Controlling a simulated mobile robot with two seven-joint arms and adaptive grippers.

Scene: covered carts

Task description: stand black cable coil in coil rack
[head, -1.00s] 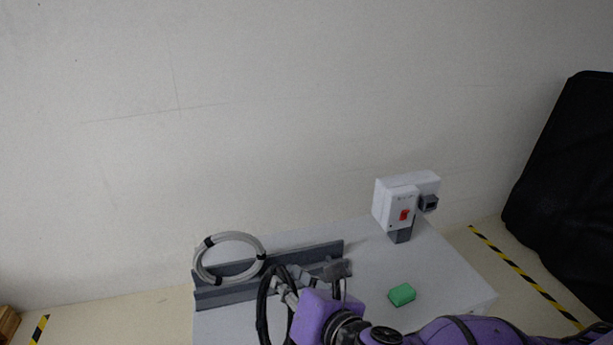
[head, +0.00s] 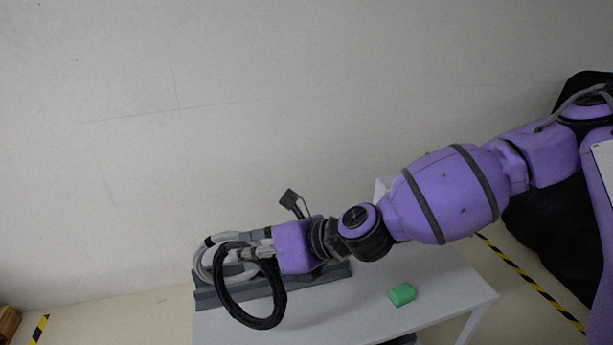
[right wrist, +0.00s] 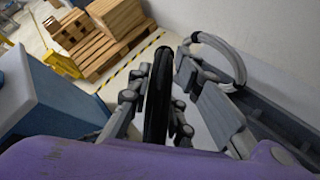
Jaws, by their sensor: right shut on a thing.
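My right gripper (head: 262,252) is shut on the black cable coil (head: 258,322), holding it by its upper part with the ring hanging upright. In the head view the coil is in front of the left part of the grey coil rack (head: 208,296) and overlaps it; whether they touch cannot be told. In the right wrist view the black coil (right wrist: 157,100) shows nearly edge-on between the fingers, with the rack (right wrist: 285,122) to its right. A grey cable coil (head: 199,262) stands in the rack, partly hidden behind the black one. My left gripper is out of view.
A green block (head: 402,294) lies on the white table top (head: 350,318), right of the rack. A light box (head: 381,187) is mostly hidden behind my right arm. A black covered shape (head: 545,245) stands at the right. The wall is behind the table.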

